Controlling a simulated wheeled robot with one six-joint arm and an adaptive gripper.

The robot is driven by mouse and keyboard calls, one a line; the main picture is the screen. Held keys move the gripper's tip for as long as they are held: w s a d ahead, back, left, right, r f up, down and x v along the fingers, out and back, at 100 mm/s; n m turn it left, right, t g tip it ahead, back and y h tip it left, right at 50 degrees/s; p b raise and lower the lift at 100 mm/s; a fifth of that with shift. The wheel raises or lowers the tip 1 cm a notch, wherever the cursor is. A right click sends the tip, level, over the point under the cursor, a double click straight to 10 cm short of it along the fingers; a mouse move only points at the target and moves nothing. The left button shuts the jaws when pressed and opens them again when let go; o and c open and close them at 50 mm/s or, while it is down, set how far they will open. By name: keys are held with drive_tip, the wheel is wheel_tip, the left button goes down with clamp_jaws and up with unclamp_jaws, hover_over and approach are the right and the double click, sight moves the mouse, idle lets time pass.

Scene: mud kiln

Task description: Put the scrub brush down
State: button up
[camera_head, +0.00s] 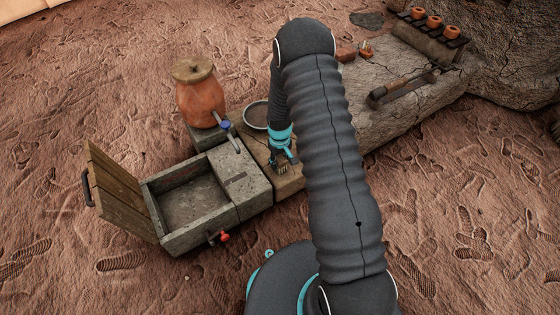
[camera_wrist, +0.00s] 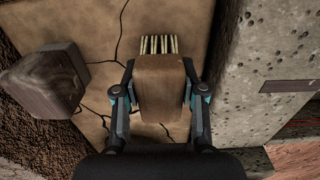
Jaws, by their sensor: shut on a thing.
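The scrub brush (camera_wrist: 159,85) is a brown wooden block with a row of pale bristles along its far end in the wrist view. My gripper (camera_wrist: 160,84) is shut on it, one finger on each side. In the head view my gripper (camera_head: 281,160) is low over the tan cracked slab (camera_head: 288,182) beside the stone basin. The brush's bristles (camera_head: 282,169) show small under the fingers there. I cannot tell whether the brush touches the slab.
A stone basin (camera_head: 171,236) with an open wooden lid (camera_head: 118,190) and a red-handled tap (camera_head: 218,237) stands left. A clay jar (camera_head: 201,98), a shallow bowl (camera_head: 256,115) and a dark wooden block (camera_wrist: 45,82) are near. A hammer-like tool (camera_head: 400,87) lies on the stone bench at right.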

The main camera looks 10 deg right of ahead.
drive_tip(key=shift+f, duration=0.1)
drive_tip(key=shift+f, duration=0.15)
drive_tip(key=o, duration=1.2)
